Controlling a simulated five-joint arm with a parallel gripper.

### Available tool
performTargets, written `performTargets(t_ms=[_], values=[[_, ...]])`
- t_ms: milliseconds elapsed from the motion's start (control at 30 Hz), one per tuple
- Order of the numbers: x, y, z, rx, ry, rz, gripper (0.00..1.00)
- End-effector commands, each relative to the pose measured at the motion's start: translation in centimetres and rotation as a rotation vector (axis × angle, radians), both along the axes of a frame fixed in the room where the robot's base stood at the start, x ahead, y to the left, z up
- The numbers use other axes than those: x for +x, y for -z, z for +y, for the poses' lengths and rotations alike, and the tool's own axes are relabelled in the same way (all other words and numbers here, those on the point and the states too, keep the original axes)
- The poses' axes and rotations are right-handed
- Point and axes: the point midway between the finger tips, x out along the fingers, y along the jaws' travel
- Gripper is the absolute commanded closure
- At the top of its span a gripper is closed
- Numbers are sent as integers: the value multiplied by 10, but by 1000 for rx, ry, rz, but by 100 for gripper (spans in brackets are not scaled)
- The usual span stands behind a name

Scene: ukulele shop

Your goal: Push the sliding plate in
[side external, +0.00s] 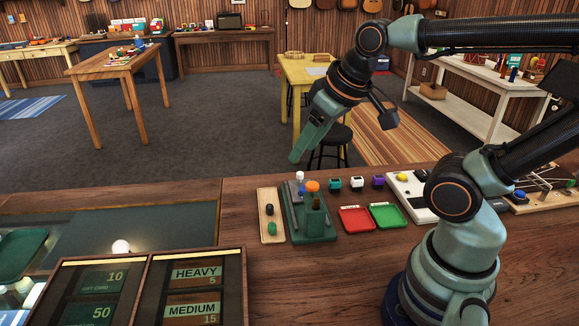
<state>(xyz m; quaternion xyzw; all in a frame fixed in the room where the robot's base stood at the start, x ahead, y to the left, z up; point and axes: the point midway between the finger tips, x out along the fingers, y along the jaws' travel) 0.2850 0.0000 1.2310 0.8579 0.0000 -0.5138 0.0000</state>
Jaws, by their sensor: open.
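A green bench fixture (318,238) stands on the wooden counter, in the middle of the view. It has a grey plate-like part (294,190) toward its back left, a white knob (299,175) and an orange knob (312,186). The sliding plate is too small to make out for certain, and how far in it sits cannot be told. My gripper (297,156) is open and empty. It points down and left, in the air above the back of the fixture, apart from it. The gap between its fingers is hard to see from this side.
A wooden strip (266,205) with dark and green pieces lies left of the fixture. A red tray (356,219) and a green tray (387,216) lie to its right, with small coloured blocks (357,184) behind. A framed price board (150,290) stands front left.

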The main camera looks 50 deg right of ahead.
Motion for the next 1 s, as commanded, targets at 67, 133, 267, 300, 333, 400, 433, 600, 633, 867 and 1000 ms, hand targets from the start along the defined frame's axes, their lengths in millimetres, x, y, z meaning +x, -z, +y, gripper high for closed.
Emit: performTargets(t_ms=[67, 133, 267, 300, 333, 400, 433, 600, 633, 867, 1000], values=[[0, 0, 0, 0, 0, 0, 45], [0, 0, 0, 0, 0, 0, 45], [1, 0, 0, -1, 0, 2, 43], [2, -1, -1, -2, 1, 5, 43], [3, -2, -2, -4, 2, 9, 43], [9, -3, -7, -9, 4, 28, 43], [12, -4, -10, -12, 7, 39, 43], [41, -8, -33, -33, 14, 124, 43], [47, -8, -38, -37, 15, 140, 43], [89, 4, -81, -48, 17, 258, 43], [111, 21, -111, -43, 16, 330, 43]])
